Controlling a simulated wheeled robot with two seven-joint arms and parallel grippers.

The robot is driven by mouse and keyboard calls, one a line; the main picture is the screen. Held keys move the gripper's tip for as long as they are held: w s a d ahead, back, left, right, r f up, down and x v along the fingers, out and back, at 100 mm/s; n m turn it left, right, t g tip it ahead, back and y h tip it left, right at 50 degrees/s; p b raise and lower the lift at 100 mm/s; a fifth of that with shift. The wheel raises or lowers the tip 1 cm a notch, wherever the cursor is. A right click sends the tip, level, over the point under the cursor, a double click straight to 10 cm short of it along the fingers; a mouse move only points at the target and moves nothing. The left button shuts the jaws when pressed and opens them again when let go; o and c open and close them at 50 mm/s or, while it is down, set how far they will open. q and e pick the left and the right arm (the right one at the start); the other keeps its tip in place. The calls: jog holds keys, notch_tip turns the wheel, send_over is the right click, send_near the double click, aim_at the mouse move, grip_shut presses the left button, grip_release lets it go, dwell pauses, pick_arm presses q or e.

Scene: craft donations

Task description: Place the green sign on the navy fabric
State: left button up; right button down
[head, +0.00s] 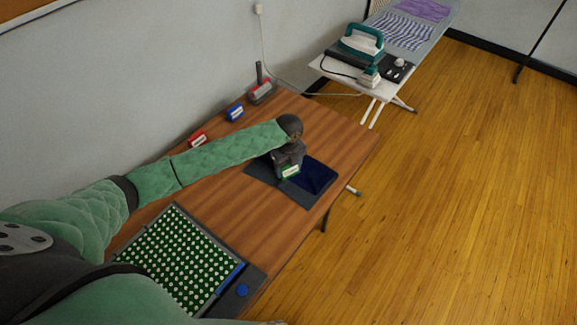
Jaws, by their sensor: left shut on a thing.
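The navy fabric (318,178) lies on a dark mat (296,195) near the right end of the wooden table. My left gripper (289,168) reaches over the mat, at the left side of the navy fabric. It is shut on the green sign (290,172), which shows a pale label just below the gripper. I cannot tell whether the sign touches the fabric or the mat. My right gripper is not in view.
A red sign (197,139) and a blue sign (235,112) stand along the table's wall side, with a grey and red holder (262,92) beyond. A green dotted board (180,262) lies at the near end. An ironing board (341,76) with an iron (362,44) stands behind.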

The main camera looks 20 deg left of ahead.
pick_arm(q)
jog(key=o, duration=0.9)
jog(key=shift+s+f, duration=0.2)
jog(key=shift+f, duration=0.05)
jog(key=shift+r, duration=0.1)
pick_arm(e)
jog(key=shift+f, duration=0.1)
pick_arm(q)
jog(key=shift+w+r, duration=0.1)
jog(key=shift+r, duration=0.3)
notch_tip(320, 180, up, 12)
jog(key=b, duration=0.4)
jog(key=shift+r, duration=0.15)
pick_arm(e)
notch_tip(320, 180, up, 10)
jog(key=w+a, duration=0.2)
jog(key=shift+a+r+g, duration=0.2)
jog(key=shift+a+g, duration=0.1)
